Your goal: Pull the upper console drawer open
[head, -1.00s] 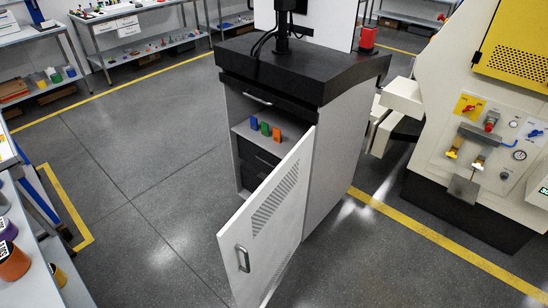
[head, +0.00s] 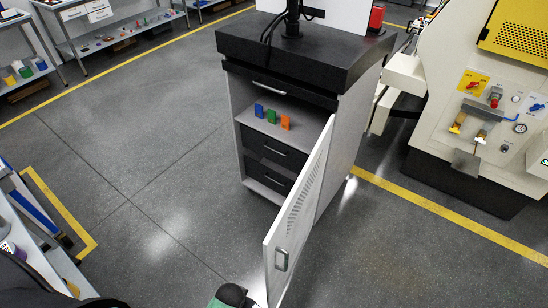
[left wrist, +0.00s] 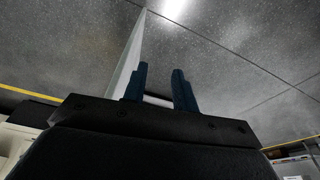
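The console (head: 345,135) is a grey cabinet with a black top. Its white slotted door (head: 300,210) stands wide open. A black top front (head: 280,84) has a light handle. Inside are an upper black drawer (head: 262,147) and a lower black drawer (head: 262,173), each with a bar handle; both look shut. In the left wrist view, my left gripper (left wrist: 160,80) has two dark blue fingers apart, beside the door's edge (left wrist: 128,62). A short bar shows between them; I cannot tell whether it is the door handle. In the head view its fingers are hidden. My right gripper is not in view.
Blue (head: 259,110), green (head: 271,116) and orange (head: 286,122) pieces stand on the shelf above the drawers. A cream machine (head: 465,110) stands at the right. A bench (head: 40,255) is at the left edge. The floor (head: 165,160) left of the console is clear.

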